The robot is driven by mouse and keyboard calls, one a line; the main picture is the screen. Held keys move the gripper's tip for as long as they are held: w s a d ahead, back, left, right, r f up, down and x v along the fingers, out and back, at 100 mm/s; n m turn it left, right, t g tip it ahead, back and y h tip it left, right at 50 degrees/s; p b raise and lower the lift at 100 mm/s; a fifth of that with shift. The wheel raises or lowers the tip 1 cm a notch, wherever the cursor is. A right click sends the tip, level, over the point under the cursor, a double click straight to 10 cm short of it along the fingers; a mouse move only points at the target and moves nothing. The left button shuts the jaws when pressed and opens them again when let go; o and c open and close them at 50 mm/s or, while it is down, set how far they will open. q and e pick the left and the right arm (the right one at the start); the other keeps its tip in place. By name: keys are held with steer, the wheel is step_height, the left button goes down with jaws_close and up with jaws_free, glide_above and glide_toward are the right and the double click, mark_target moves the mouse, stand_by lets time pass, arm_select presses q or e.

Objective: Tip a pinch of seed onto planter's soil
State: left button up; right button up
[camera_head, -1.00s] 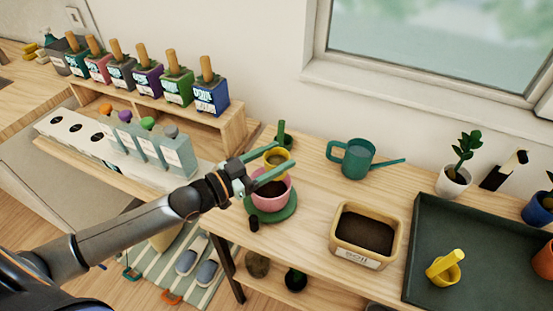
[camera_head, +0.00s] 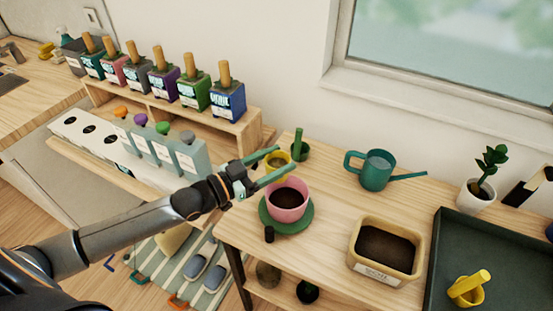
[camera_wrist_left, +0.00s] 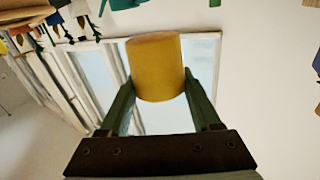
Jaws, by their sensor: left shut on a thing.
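The pink planter (camera_head: 287,200) holds dark soil (camera_head: 286,197) and stands on a green saucer (camera_head: 287,222). My left gripper (camera_head: 277,163) is shut on a small yellow cup (camera_head: 277,157). The cup is up behind the planter and slightly left of its middle in the head view, apart from it. In the left wrist view, the cup (camera_wrist_left: 156,68) sits between the two green fingers. I cannot see whether seed is in it. My right gripper is not in view.
To the right are a teal watering can (camera_head: 376,172), a soil tub (camera_head: 385,251) and a dark tray (camera_head: 458,226). Seed boxes (camera_head: 227,98) line a shelf at left.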

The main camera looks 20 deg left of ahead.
arm_select(q)
steer(key=shift+f+b, duration=1.55)
steer(key=shift+f, duration=0.25)
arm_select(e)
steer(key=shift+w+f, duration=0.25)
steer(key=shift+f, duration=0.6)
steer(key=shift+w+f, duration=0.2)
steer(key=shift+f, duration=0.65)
